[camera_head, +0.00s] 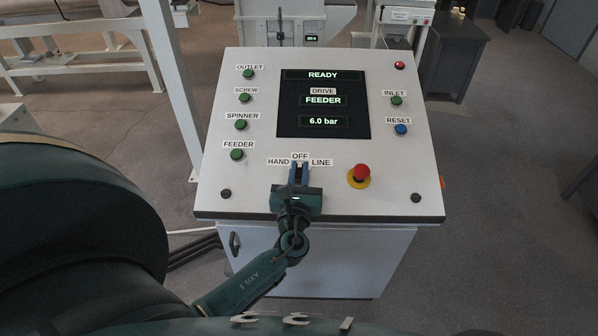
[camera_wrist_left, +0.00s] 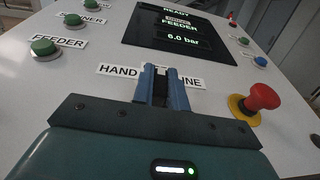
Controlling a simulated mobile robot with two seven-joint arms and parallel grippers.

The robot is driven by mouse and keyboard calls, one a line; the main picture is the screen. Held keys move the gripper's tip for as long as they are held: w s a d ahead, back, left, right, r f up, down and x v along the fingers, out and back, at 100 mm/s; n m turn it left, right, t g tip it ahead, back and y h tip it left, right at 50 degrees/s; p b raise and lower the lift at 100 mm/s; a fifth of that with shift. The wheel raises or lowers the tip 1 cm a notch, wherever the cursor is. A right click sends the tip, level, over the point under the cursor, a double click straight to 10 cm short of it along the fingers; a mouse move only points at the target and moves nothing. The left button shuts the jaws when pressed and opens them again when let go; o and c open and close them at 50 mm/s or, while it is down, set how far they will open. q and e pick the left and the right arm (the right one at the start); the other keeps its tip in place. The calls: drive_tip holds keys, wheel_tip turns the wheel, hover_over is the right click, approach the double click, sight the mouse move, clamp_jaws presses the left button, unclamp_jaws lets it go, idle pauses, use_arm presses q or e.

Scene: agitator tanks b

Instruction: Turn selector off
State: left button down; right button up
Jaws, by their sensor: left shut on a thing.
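The selector's labels stand on the sloped white control panel (camera_head: 228,185): HAND (camera_head: 278,162) on the left, OFF (camera_head: 300,156) in the middle, LINE (camera_head: 320,162) on the right. My left gripper (camera_head: 299,173) is at the selector below OFF, its two blue fingers shut on the selector knob. The fingers also show in the left wrist view (camera_wrist_left: 163,76), between HAND (camera_wrist_left: 118,70) and the partly covered LINE label. The knob is mostly hidden between the fingers, so I cannot tell which way it points. My right gripper is not in view.
A red emergency button (camera_head: 361,174) on a yellow base sits close to the right of the gripper. Green buttons, including FEEDER (camera_head: 237,155), line the left side. A blue RESET button (camera_head: 401,129) is on the right. The screen (camera_head: 323,104) reads READY, FEEDER, 6.0 bar.

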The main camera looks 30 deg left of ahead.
use_arm(q)
drive_tip(key=shift+n+g+y, duration=0.3)
drive_tip(key=shift+n+y, duration=0.2)
drive_tip(key=c, duration=1.4)
unclamp_jaws()
